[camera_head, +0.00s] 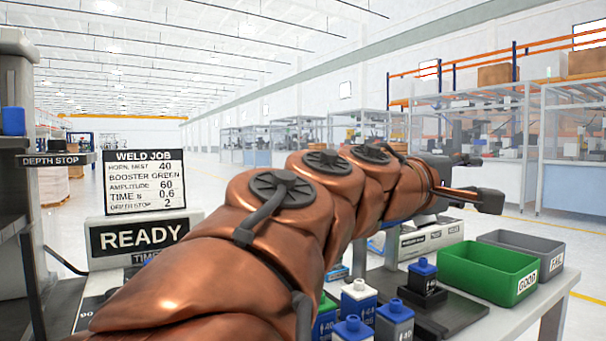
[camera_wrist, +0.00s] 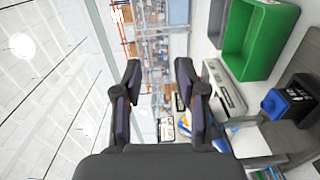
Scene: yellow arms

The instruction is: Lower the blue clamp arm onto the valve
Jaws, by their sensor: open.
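My gripper (camera_head: 482,182) is open and empty, held in the air above the bench, left of and above the green bin. The wrist view shows its two fingers (camera_wrist: 158,68) spread apart with nothing between them. My copper-coloured arm covers the middle of the head view. A small blue part (camera_head: 395,223) shows just under the arm; I cannot tell whether it is the clamp arm. A blue-capped dark block (camera_head: 423,272) sits in a black holder, and also shows in the wrist view (camera_wrist: 276,102). I cannot tell whether it is the valve.
A green GOOD bin (camera_head: 490,274) and a grey FAIL bin (camera_head: 545,255) stand at the bench's right. Several blue and white capped blocks (camera_head: 394,322) stand in front. A READY panel (camera_head: 138,237) is at left. Open air surrounds my gripper.

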